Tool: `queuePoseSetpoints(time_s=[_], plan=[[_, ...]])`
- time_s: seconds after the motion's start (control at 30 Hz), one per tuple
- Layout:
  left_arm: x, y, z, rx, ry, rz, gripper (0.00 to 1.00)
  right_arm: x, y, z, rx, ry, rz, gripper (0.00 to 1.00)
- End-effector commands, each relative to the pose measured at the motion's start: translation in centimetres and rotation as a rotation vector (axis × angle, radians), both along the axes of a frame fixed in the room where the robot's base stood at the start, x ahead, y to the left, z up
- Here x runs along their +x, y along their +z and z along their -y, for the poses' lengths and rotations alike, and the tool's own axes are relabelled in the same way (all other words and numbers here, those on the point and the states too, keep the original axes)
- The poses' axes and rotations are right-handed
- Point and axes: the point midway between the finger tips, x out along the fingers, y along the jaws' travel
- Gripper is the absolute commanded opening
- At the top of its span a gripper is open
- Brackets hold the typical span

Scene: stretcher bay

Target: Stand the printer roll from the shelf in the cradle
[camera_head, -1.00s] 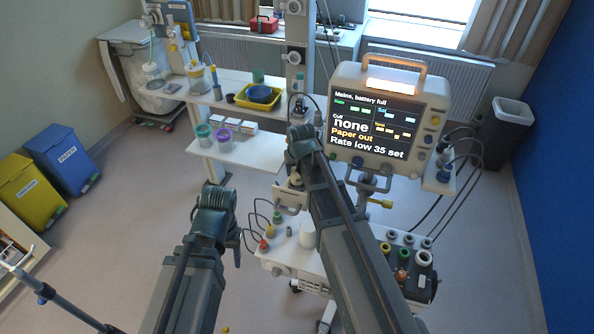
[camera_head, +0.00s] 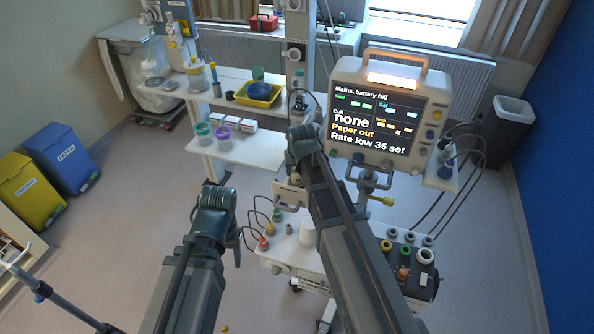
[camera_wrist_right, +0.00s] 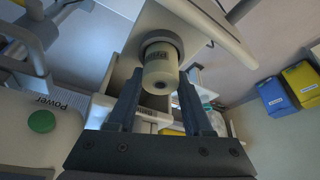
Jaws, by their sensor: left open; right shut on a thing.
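In the right wrist view, a cream cylinder with dark lettering and a dark hole in its near end, which looks like the printer roll (camera_wrist_right: 157,71), is between the fingers of my right gripper (camera_wrist_right: 158,92). A dark grey ring (camera_wrist_right: 163,39) surrounds its far end, possibly the cradle; I cannot tell whether the roll is fully seated in it. In the head view, my right gripper (camera_head: 300,160) is left of the monitor, above a small cream bracket (camera_head: 290,194), and mostly hides the roll. My left gripper (camera_head: 215,195) is open and empty over the floor.
The monitor (camera_head: 388,117) reads "Paper out" and stands close to my right arm. A trolley (camera_head: 290,258) below carries a white cylinder (camera_head: 307,234) and several coloured knobs. A white shelf (camera_head: 255,150) with tubs and boxes is behind.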

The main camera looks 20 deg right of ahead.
Motion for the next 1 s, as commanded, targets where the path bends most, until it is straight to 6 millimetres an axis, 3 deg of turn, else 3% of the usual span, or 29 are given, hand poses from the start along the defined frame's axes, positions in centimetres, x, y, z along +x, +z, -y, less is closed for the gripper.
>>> queuePoseSetpoints(time_s=[0.4, 0.43, 0.6, 1.0], plan=[[0.0, -1.0, 0.0, 0.0, 0.0, 0.0, 0.56, 0.01, -0.99, 0.0, 0.0, 0.0, 0.0, 0.0], [0.0, -0.97, 0.0, 0.0, 0.0, 0.0, 0.56, 0.01, -0.96, 0.0, 0.0, 0.0, 0.0, 0.52], [0.0, -0.88, 0.0, 0.0, 0.0, 0.0, 0.56, 0.01, -0.87, 0.0, 0.0, 0.0, 0.0, 0.83], [0.03, -0.68, 0.0, 0.0, -0.005, 0.001, 0.56, -0.05, -0.69, -0.01, 0.0, 0.0, 0.0, 0.85]])
